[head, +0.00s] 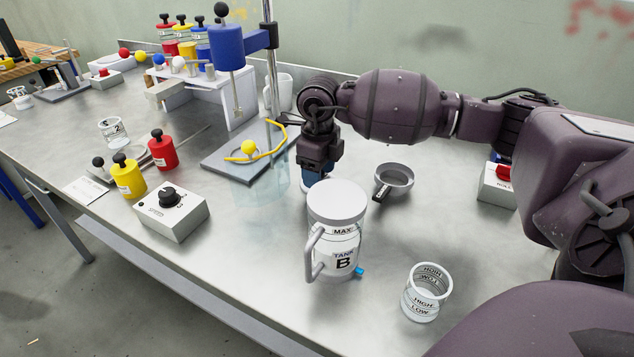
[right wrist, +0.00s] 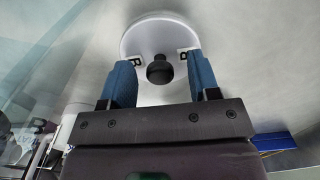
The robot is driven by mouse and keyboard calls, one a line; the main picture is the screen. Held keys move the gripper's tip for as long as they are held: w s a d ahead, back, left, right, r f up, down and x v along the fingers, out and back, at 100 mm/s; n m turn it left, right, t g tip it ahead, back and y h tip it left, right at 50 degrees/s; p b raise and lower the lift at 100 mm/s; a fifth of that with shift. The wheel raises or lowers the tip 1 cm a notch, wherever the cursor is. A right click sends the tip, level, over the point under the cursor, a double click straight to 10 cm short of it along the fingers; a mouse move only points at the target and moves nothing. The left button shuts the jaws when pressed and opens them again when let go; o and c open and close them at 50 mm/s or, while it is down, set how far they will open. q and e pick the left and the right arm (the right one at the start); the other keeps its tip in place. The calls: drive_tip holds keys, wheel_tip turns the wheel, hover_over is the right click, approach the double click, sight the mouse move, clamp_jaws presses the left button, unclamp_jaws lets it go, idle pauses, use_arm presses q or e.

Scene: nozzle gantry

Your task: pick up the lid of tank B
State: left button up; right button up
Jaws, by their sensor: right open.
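Tank B (head: 340,245) is a clear jar with a side handle and a white, smooth top, standing upright on the bench. In the right wrist view a round white lid (right wrist: 143,42) marked B has a black knob (right wrist: 158,73) in its middle. In the head view that lid is mostly hidden behind the tank. My right gripper (right wrist: 161,62) is open and points down just behind the tank. Its blue fingers are on either side of the knob, with visible gaps, and hold nothing. My left gripper is not in view.
A grey bowl (head: 395,180) sits right of the gripper, and a beaker (head: 426,292) stands front right. A faint transparent cylinder (head: 264,195) and a stand with a yellow hose (head: 275,146) are left of the gripper. A dial box (head: 173,215) is farther left.

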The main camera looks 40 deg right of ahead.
drive_tip(key=shift+f, duration=0.3)
drive_tip(key=shift+r, duration=0.1)
drive_tip(key=c, duration=1)
